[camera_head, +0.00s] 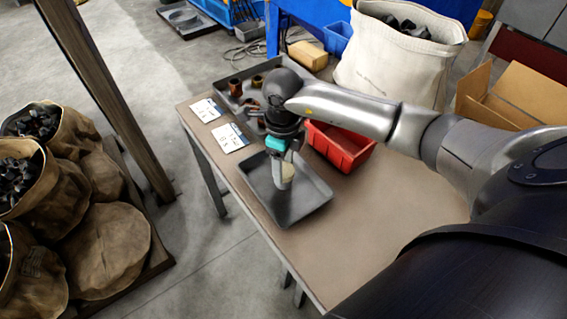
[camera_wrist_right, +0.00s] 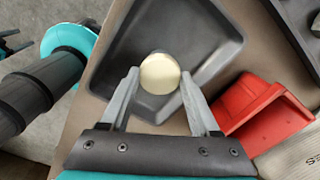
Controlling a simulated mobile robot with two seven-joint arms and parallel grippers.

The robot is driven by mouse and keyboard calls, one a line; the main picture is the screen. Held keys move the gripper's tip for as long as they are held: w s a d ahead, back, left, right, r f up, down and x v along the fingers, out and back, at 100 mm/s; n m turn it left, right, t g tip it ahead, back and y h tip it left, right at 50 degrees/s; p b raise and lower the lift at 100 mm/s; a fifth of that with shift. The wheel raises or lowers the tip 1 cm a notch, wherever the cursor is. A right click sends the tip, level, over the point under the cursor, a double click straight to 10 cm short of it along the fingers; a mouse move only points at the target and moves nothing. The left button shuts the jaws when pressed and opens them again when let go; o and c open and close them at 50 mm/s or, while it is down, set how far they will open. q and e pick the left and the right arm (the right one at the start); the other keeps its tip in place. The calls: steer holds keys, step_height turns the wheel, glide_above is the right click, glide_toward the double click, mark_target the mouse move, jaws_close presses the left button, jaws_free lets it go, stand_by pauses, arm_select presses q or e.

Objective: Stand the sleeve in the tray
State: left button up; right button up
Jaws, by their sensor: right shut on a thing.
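The sleeve (camera_head: 287,182) is a pale cream round piece, and its end shows as a disc in the right wrist view (camera_wrist_right: 160,73). My right gripper (camera_wrist_right: 160,78) is shut on it, with one finger on each side. In the head view my right gripper (camera_head: 283,174) points down over the dark grey tray (camera_head: 312,191). The tray is shallow with raised rims, and its floor (camera_wrist_right: 195,35) looks empty around the sleeve. I cannot tell whether the sleeve's lower end touches the tray floor. My left gripper does not show in the head view.
A red bin (camera_head: 342,148) stands close beside the tray, on its right. A second dark tray with brown cylinders (camera_head: 235,87) lies behind. Two white cards (camera_head: 229,138) lie at the table's left edge. A white bag (camera_head: 395,65) stands at the back. The table's front right is clear.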

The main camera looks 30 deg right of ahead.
steer(key=shift+f+b, duration=0.45)
steer(key=shift+f, duration=0.05)
steer(key=o, duration=1.4)
steer(key=shift+o, duration=0.2)
steer(key=shift+r, duration=0.1)
